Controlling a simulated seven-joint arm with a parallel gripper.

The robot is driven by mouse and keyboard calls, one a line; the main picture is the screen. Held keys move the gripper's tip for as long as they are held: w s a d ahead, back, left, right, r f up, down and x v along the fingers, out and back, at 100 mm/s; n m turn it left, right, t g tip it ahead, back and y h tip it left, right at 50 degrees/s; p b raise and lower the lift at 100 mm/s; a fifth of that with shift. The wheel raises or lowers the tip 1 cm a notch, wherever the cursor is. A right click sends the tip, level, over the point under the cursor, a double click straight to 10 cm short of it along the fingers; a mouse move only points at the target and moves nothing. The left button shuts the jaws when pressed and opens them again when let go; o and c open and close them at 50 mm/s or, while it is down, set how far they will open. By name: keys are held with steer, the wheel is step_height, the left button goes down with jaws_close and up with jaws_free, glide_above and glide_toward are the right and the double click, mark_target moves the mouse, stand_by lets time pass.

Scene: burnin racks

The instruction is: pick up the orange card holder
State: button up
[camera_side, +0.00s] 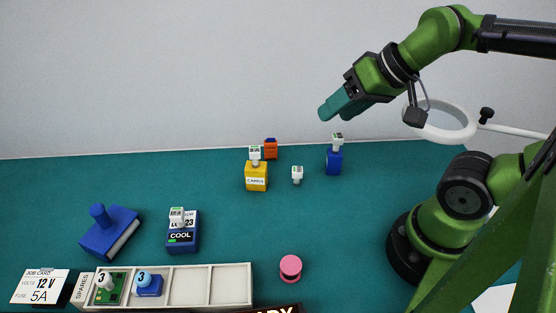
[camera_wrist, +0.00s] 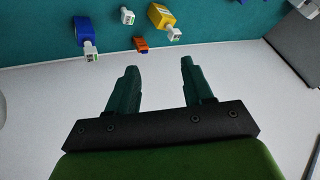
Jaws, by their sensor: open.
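The orange card holder (camera_side: 271,148) is a small block at the back edge of the teal table, against the wall, just behind and right of the yellow card holder. It also shows in the wrist view (camera_wrist: 141,45), near the table edge and ahead of the fingers. My gripper (camera_side: 326,113) is raised high above the table at the upper right, well apart from the orange holder. In the wrist view its two teal fingers (camera_wrist: 158,64) are spread with nothing between them.
The yellow card holder (camera_side: 257,178) stands close in front of the orange one. A blue holder (camera_side: 333,162) and a small white piece (camera_side: 297,175) stand to the right. Blue blocks, a pink disc (camera_side: 291,267) and a spares tray (camera_side: 220,285) lie nearer. The ring lamp (camera_side: 440,122) is beside my arm.

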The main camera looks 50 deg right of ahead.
steer(key=shift+f, duration=0.1)
steer(key=n+g+h, duration=0.2)
steer(key=n+g, duration=0.5)
steer(key=n, duration=0.6)
glide_above(268, 141)
step_height(268, 141, down, 7)
step_height(268, 141, down, 16)
steer(key=shift+s+f, duration=0.1)
steer(key=shift+f, duration=0.05)
jaws_close()
